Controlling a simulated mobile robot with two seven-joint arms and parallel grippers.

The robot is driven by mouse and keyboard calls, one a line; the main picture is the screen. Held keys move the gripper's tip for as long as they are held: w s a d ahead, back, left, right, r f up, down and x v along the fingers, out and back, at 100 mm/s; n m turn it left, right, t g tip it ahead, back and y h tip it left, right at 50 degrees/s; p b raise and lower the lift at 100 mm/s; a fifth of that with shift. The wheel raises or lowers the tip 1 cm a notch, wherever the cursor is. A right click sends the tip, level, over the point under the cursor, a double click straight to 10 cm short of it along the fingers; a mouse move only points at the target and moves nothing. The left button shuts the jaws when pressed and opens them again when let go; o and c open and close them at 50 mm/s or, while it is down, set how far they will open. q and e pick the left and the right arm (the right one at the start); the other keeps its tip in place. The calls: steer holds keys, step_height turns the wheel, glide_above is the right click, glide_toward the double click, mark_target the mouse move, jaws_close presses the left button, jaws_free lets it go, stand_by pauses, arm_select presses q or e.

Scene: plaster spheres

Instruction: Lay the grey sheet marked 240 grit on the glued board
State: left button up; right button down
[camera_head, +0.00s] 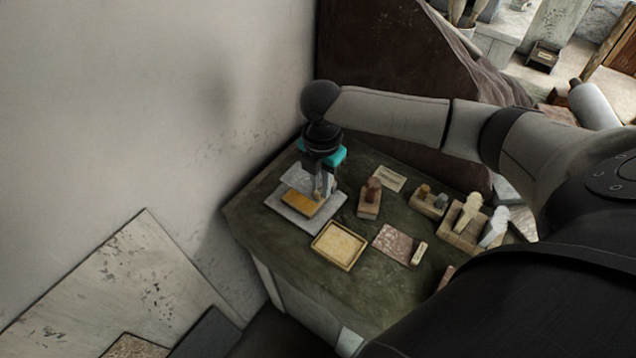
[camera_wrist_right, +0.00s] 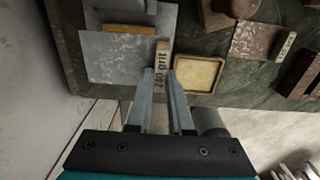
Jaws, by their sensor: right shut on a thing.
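My right gripper (camera_head: 324,192) is shut on the pale tab (camera_wrist_right: 162,64) lettered "240 grit", which stands between its fingers in the wrist view. The mottled grey sheet (camera_head: 297,177) extends to the left of the tab; it also shows in the wrist view (camera_wrist_right: 115,58). It appears raised above the ochre-topped board (camera_head: 298,204), hiding part of it in both views. The board lies on a larger grey slab (camera_head: 308,223). The exact gap between sheet and board cannot be told. My left gripper is not in view.
A shallow cream tray (camera_head: 339,245) sits in front of the slab. A brown-handled block (camera_head: 370,197) stands to its right. A pinkish sheet (camera_head: 394,243) with its own tab lies farther right, near blocks with pale handles (camera_head: 467,214). A wall rises at the left.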

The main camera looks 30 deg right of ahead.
steer(key=shift+a+r+p, duration=0.1)
steer(key=shift+p, duration=0.5)
step_height(320, 180, down, 6)
steer(key=b, duration=0.3)
steer(key=shift+w+r, duration=0.1)
steer(key=shift+p, duration=0.4)
stand_by(0.7)
steer(key=shift+f, duration=0.75)
stand_by(0.8)
steer(key=c, duration=0.7)
jaws_free()
steer(key=shift+c, duration=0.2)
steer(key=shift+r, duration=0.2)
